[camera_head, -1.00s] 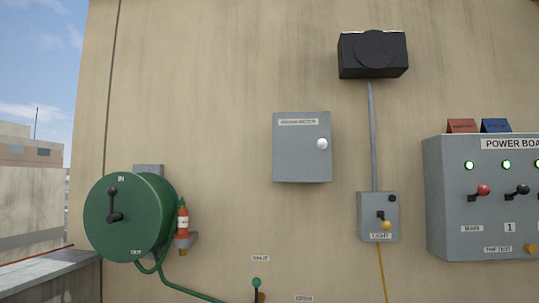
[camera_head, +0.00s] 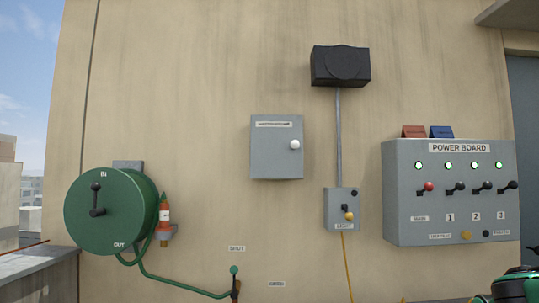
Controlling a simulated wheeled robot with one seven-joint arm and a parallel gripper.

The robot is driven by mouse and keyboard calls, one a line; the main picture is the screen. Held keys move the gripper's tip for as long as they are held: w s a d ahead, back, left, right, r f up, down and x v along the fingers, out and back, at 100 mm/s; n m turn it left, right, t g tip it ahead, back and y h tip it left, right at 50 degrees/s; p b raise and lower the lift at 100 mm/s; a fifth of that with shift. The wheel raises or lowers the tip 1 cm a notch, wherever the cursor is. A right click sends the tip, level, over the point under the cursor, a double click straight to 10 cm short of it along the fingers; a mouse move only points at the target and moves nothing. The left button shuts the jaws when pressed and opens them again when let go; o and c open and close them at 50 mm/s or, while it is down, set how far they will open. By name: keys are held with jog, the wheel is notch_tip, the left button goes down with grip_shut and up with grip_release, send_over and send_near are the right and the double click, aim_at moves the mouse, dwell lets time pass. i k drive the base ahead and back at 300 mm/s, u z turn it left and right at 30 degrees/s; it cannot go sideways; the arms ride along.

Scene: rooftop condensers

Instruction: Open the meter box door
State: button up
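The meter box (camera_head: 276,148) is a grey wall box in the middle of the head camera view. A label plate is near its top, with lettering too small to read surely. Its door is shut, and a round white knob (camera_head: 295,145) sits at the door's right side. My gripper is not in view, so its place relative to the box is hidden.
A light switch box (camera_head: 341,209) is right of the meter box, below a black box (camera_head: 340,66). A power board (camera_head: 450,192) is at right. The wall around the meter box is clear.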

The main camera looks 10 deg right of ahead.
aim_at(277, 140)
jog(key=i, duration=1)
jog(key=z, duration=0.45)
jog(key=k, duration=1.15)
jog(key=u, duration=0.6)
jog(key=i, duration=0.95)
